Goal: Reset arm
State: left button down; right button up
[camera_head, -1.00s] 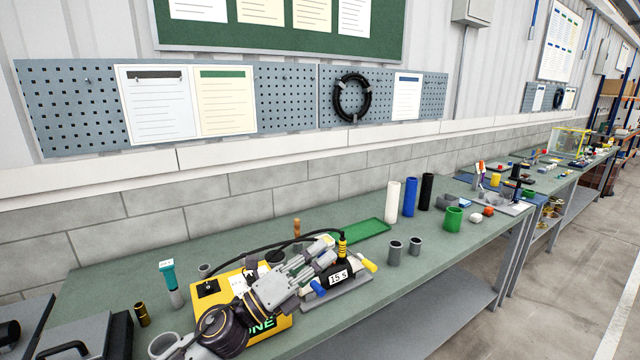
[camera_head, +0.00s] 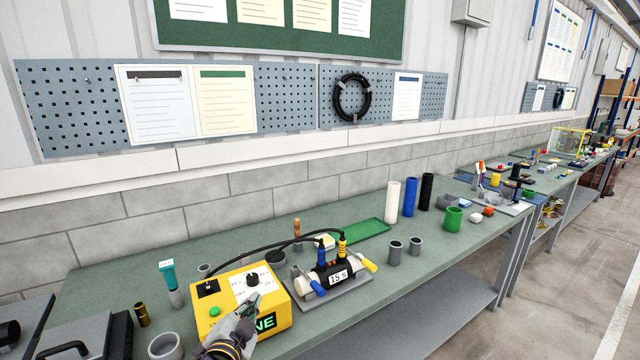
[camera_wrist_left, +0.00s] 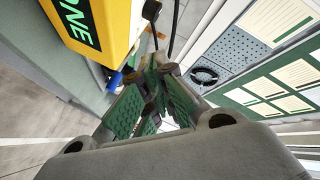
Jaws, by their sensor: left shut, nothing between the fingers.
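My left gripper (camera_head: 246,307) is low in the head view, in front of the yellow control box (camera_head: 207,313) on the green bench. Its fingers are together with nothing between them. In the left wrist view the closed green-padded fingers (camera_wrist_left: 155,88) point away from the camera, with the yellow box (camera_wrist_left: 108,28) at the upper left. My right gripper is not in view.
A fixture with blue and yellow plugs and a "15 s" label (camera_head: 339,276) stands right of the box, cabled to it. Grey cups (camera_head: 395,254), a green tray (camera_head: 362,232) and white, blue and black cylinders (camera_head: 393,202) stand farther right.

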pick_arm(q)
jog(key=s+a+f+n+g+y, duration=0.1)
jog(key=s+a+f+n+g, duration=0.4)
jog(key=s+f, duration=0.6)
jog(key=s+a+f+n+g, duration=0.1)
jog(key=s+f+n+g, duration=0.2)
jog(key=s+f+g, duration=0.75)
jog(key=s+f+t, duration=0.1)
jog(key=s+f, duration=0.1)
jog(key=f, duration=1.4)
jog(key=s+f+t, duration=0.1)
jog(key=s+f, duration=0.2)
jog(key=f, duration=1.3)
jog(key=s+a+f, duration=0.2)
jog(key=s+f, duration=0.7)
jog(key=s, duration=0.2)
jog(key=s+a+f+g, duration=0.1)
jog(key=s+f, duration=0.9)
jog(key=shift+s+a+f, duration=0.2)
jog(key=shift+s+a, duration=0.15)
jog(key=shift+s, duration=0.05)
jog(key=shift+g, duration=0.25)
